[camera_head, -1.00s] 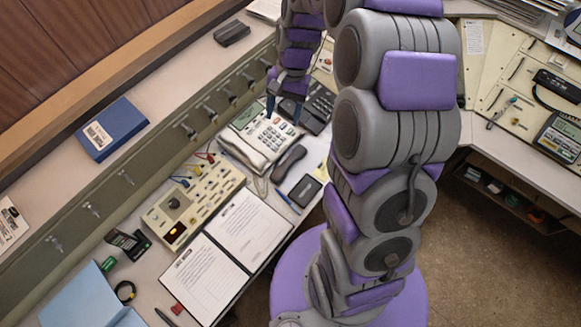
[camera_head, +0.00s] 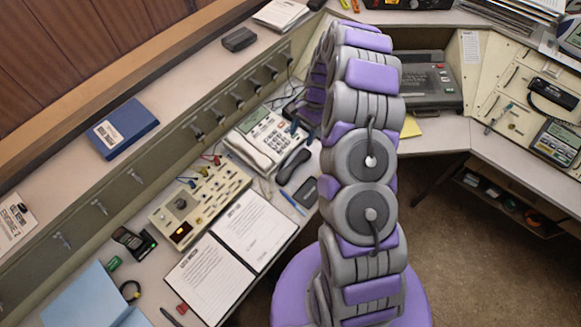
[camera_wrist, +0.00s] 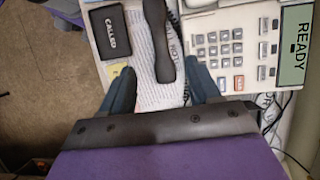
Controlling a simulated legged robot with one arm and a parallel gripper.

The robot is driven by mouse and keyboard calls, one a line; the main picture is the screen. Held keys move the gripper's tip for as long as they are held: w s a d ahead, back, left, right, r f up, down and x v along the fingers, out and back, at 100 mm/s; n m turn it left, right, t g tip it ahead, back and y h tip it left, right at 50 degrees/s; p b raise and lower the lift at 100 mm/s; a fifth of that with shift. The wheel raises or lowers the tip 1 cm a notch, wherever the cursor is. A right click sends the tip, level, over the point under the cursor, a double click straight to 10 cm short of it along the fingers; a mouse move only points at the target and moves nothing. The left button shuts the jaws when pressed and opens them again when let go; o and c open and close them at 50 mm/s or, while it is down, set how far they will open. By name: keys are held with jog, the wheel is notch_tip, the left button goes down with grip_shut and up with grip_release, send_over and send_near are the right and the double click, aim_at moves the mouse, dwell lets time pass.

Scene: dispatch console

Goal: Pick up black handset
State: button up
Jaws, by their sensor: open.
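The black handset (camera_head: 293,166) lies on the desk beside a cream desk phone (camera_head: 264,140), on its right in the head view. In the wrist view the handset (camera_wrist: 157,35) runs from the top edge down toward the gap between my fingers, lying over white paper. My gripper (camera_head: 302,131) is open near the phone's right side, mostly hidden by my arm. In the wrist view my gripper's two blue fingers (camera_wrist: 160,84) are spread apart, with the handset's near end roughly centred between and beyond their tips. I see no grip on it.
A dark pad labelled "CALLED" (camera_wrist: 111,32) lies left of the handset. The phone (camera_wrist: 238,45) is close on the right. A cream control box (camera_head: 199,203) and an open binder (camera_head: 246,228) lie nearby. Another dark handset (camera_head: 553,94) sits on the right console.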

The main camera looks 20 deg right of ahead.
jog(key=b, duration=0.1)
send_near(294, 163)
jog(key=shift+s+d+f, duration=0.1)
jog(key=shift+s+f, duration=0.15)
jog(key=shift+f, duration=0.35)
jog(key=shift+s+d+f, duration=0.1)
jog(key=shift+s+f, duration=0.15)
jog(key=shift+f, duration=0.35)
jog(key=shift+s+a+f, duration=0.25)
jog(key=shift+a+f, duration=0.75)
jog(key=shift+f, duration=0.25)
jog(key=shift+a+f, duration=0.2)
jog(key=shift+a, duration=0.15)
jog(key=x, duration=0.1)
jog(key=b+x, duration=0.1)
jog(key=x, duration=0.2)
jog(key=shift+w+d+f+b, duration=0.15)
jog(key=shift+d+b, duration=0.15)
jog(key=shift+d+f, duration=0.15)
jog(key=shift+a, duration=0.4)
jog(key=shift+c, duration=1.4)
jog(key=shift+a, duration=0.15)
jog(key=c, duration=0.3)
jog(key=shift+d, duration=0.4)
grip_shut()
